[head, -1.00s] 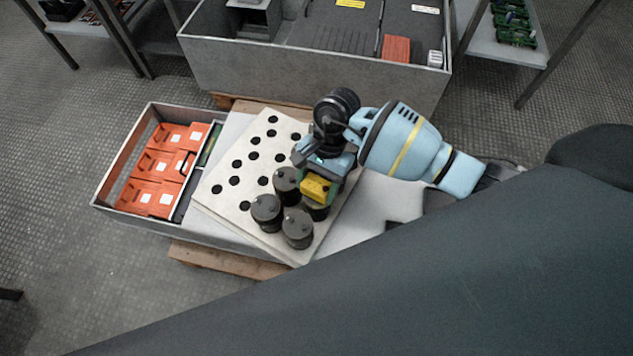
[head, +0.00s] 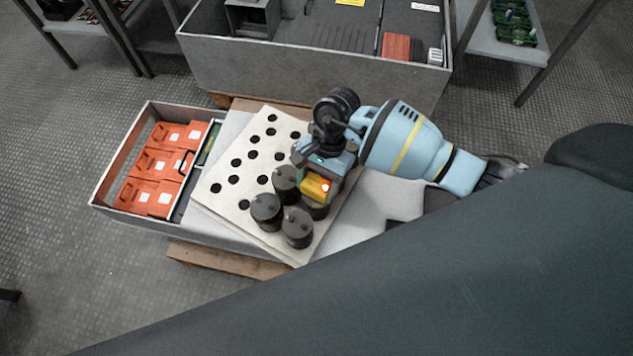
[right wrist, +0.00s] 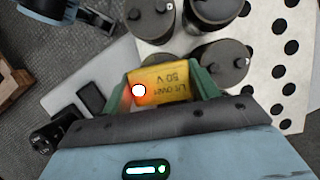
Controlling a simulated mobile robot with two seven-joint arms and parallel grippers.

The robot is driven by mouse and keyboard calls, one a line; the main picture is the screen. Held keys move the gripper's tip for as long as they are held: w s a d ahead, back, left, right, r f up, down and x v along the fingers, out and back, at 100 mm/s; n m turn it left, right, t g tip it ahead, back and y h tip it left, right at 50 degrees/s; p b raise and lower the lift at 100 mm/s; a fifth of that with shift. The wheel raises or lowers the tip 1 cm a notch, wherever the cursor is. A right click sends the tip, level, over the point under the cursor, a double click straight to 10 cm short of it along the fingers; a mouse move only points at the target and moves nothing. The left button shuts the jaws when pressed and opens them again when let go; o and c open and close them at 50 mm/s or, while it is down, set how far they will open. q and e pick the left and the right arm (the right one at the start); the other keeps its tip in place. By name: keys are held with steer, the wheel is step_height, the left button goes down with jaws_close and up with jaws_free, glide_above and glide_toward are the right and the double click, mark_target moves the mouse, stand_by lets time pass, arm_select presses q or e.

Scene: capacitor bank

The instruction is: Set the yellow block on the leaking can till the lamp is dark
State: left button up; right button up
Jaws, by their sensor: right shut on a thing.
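My right gripper (head: 322,172) is shut on the yellow block (head: 317,186), which also shows in the right wrist view (right wrist: 163,82) with printing that reads "Lit over 50 V". The lamp (head: 326,187) on the block glows orange-red; it is bright in the right wrist view (right wrist: 139,90). The block is over the rightmost dark can (head: 318,212) of a cluster; I cannot tell whether they touch. Other dark cans stand beside it: one behind (head: 286,180), one at left (head: 266,209), one in front (head: 297,230).
The cans stand on a pale plate (head: 222,172) with rows of black holes. A grey tray (head: 124,168) with orange boxes is at left. A large grey crate (head: 300,75) stands behind. The plate's left part is free of cans.

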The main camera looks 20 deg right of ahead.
steer(key=o, duration=1.2)
steer(key=shift+c, duration=0.2)
steer(key=shift+w+d+r, duration=0.1)
steer(key=shift+w+r, duration=0.05)
steer(key=shift+r, duration=0.1)
arm_select(q)
steer(key=shift+w+a+r, duration=0.15)
steer(key=shift+w+r, duration=0.1)
steer(key=shift+w, duration=0.2)
arm_select(e)
steer(key=v, duration=0.7)
arm_select(q)
steer(key=shift+s, duration=0.15)
arm_select(e)
steer(key=shift+r, duration=0.1)
